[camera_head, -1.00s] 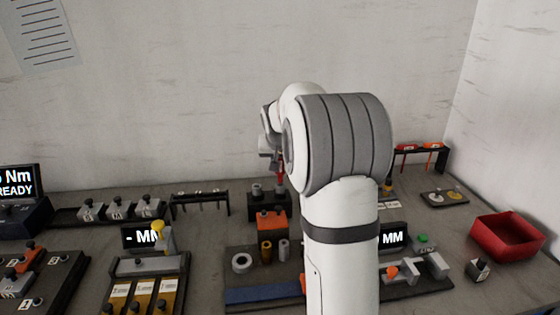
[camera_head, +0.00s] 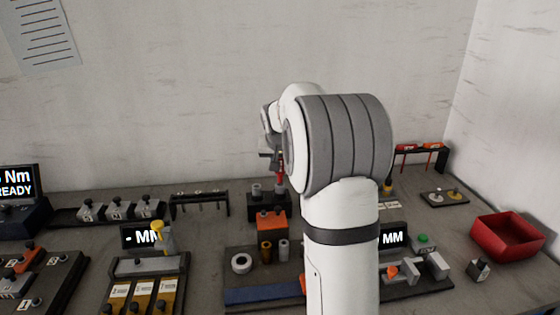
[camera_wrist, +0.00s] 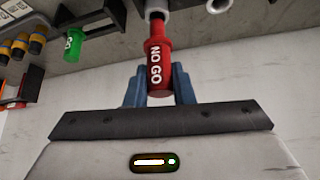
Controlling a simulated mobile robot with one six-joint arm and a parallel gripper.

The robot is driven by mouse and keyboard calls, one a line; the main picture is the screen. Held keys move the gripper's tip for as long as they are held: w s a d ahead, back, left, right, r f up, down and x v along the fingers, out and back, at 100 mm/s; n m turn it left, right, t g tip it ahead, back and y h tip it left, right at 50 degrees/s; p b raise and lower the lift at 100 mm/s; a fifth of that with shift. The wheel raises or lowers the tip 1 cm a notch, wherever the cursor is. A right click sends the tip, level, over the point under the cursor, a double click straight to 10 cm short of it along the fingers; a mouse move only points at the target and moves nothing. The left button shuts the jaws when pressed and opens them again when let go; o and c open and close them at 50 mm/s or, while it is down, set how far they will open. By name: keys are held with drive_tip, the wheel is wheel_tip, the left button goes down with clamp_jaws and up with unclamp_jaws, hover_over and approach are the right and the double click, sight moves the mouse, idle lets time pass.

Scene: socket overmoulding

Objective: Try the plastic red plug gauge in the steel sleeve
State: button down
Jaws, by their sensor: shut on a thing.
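The red plug gauge (camera_wrist: 155,48), marked NO GO, is in my gripper (camera_wrist: 158,72) in the wrist view. The blue fingers are shut on its lower part. Its far end meets a grey steel sleeve (camera_wrist: 157,7) at the top edge of that view; how deep it sits, if at all, I cannot tell. In the head view the red gauge (camera_head: 281,175) shows as a thin upright strip above the dark block at the back, partly hidden by my arm. A green gauge (camera_wrist: 76,44) hangs to the left in the wrist view.
A grey sleeve (camera_head: 256,189) stands on the dark block's left side. An orange block (camera_head: 271,222), a brown sleeve (camera_head: 266,251) and a flat ring (camera_head: 242,262) are in front. A black rack (camera_head: 199,199) is left; a red bin (camera_head: 507,236) is right.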

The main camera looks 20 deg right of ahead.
drive_tip(key=shift+f+b, duration=1.4)
drive_tip(key=shift+f, duration=0.4)
idle(1.3)
drive_tip(key=shift+r, duration=0.2)
idle(0.8)
drive_tip(key=shift+r+p, duration=1.2)
drive_tip(key=shift+r, duration=0.4)
drive_tip(key=shift+r, duration=0.1)
drive_tip(key=shift+r+p, duration=1.8)
drive_tip(key=shift+r, duration=0.7)
drive_tip(key=shift+f, duration=0.1)
